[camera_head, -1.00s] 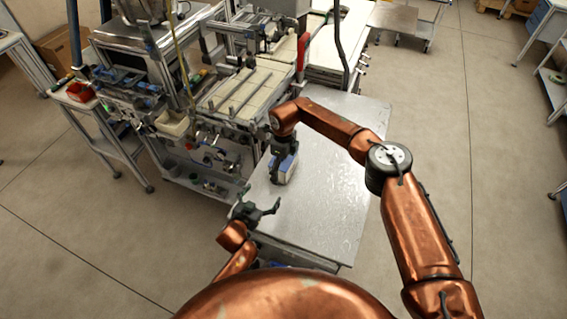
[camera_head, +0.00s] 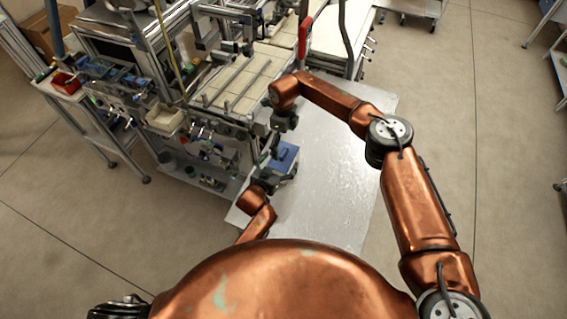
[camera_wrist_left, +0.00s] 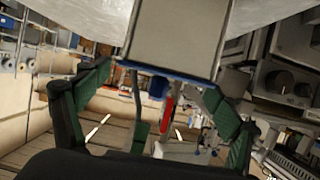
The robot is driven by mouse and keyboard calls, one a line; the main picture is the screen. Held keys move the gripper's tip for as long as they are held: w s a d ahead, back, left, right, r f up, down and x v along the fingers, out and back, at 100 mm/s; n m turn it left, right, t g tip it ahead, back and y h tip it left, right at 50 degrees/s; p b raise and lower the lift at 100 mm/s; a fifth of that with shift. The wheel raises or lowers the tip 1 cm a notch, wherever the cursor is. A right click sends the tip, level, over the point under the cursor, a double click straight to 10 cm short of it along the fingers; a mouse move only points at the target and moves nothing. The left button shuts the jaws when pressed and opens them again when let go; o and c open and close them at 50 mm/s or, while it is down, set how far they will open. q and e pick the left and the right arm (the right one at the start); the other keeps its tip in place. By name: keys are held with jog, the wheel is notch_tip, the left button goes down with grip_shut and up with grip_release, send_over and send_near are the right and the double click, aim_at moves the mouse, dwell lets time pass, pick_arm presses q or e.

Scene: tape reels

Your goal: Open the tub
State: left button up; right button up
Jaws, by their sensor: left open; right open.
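The tub is a small light-grey box with a blue lid (camera_head: 286,157), upright and shut on the metal table. In the left wrist view its grey wall (camera_wrist_left: 175,38) fills the top centre, upside down, with the blue lid edge (camera_wrist_left: 172,71) below. My left gripper (camera_head: 274,180) is at the tub's near-left side. In its wrist view its green-padded fingers (camera_wrist_left: 158,82) are spread to either side of the tub; contact cannot be told. My right gripper (camera_head: 272,146) is open at the tub's far-left side, its fingers small and partly unclear.
The metal table (camera_head: 340,160) is clear to the right of the tub. A machine with a slatted bed (camera_head: 235,85) stands close behind and left. A side stand with a red bin (camera_head: 67,82) is at the far left. Open floor lies to the right.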

aim_at(284, 156)
pick_arm(q)
jog(key=x, duration=0.3)
jog(key=shift+a, duration=0.1)
pick_arm(e)
jog(key=shift+w+f, duration=0.2)
jog(key=shift+w, duration=0.05)
pick_arm(q)
jog(key=shift+w+f, duration=0.2)
jog(key=shift+w, duration=0.05)
pick_arm(e)
jog(key=shift+s+r, duration=0.15)
pick_arm(q)
jog(key=shift+w, duration=0.1)
jog(key=shift+c, duration=0.5)
